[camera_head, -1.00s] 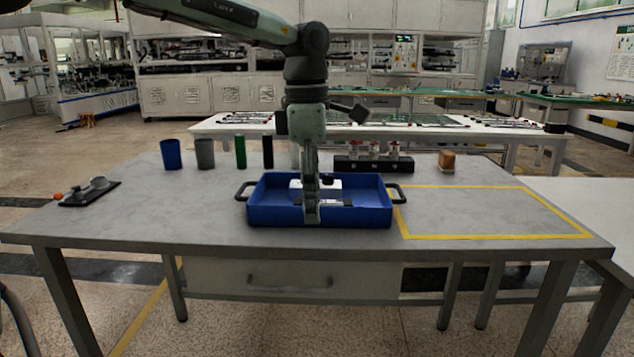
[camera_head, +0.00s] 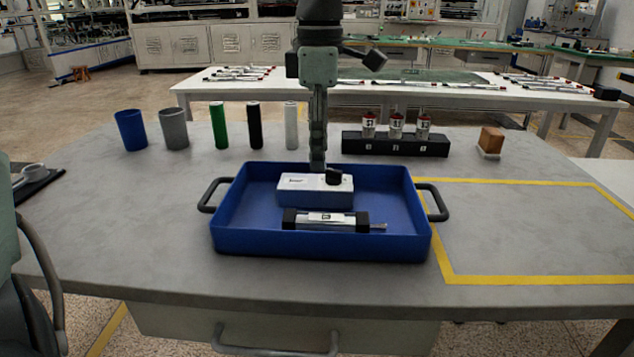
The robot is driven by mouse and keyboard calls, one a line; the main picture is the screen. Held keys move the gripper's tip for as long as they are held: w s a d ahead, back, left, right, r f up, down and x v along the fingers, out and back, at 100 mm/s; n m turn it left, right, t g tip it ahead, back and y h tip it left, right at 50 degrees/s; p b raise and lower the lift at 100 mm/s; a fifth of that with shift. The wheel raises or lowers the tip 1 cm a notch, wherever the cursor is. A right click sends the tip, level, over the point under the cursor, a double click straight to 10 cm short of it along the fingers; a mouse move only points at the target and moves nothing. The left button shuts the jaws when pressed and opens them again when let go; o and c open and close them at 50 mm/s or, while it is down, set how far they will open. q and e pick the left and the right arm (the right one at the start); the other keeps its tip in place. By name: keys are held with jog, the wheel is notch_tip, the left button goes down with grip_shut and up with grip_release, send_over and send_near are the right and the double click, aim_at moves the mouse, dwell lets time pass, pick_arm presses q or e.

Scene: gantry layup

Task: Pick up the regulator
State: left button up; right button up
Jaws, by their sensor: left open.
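A white block with a black knob (camera_head: 300,188), which looks like the regulator, lies in the back half of a blue tray (camera_head: 320,246). A clear cylinder with black ends (camera_head: 325,219) lies in front of it in the same tray. My left gripper (camera_head: 317,166) points straight down at the block's back edge, just left of the knob. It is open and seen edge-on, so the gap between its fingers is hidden. I cannot tell whether it touches the block. My right gripper is out of view.
Blue (camera_head: 131,131) and grey cups (camera_head: 174,130) and green, black and white cylinders stand behind the tray. A black rack (camera_head: 395,146) with three red-topped parts and a brown block (camera_head: 491,141) stand back right. The yellow-outlined area (camera_head: 530,230) is empty.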

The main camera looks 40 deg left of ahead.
aim_at(316, 181)
pick_arm(q)
jog(key=f, duration=0.7)
jog(key=shift+s+a, duration=0.2)
jog(key=shift+r, duration=0.1)
jog(key=c, duration=1.1)
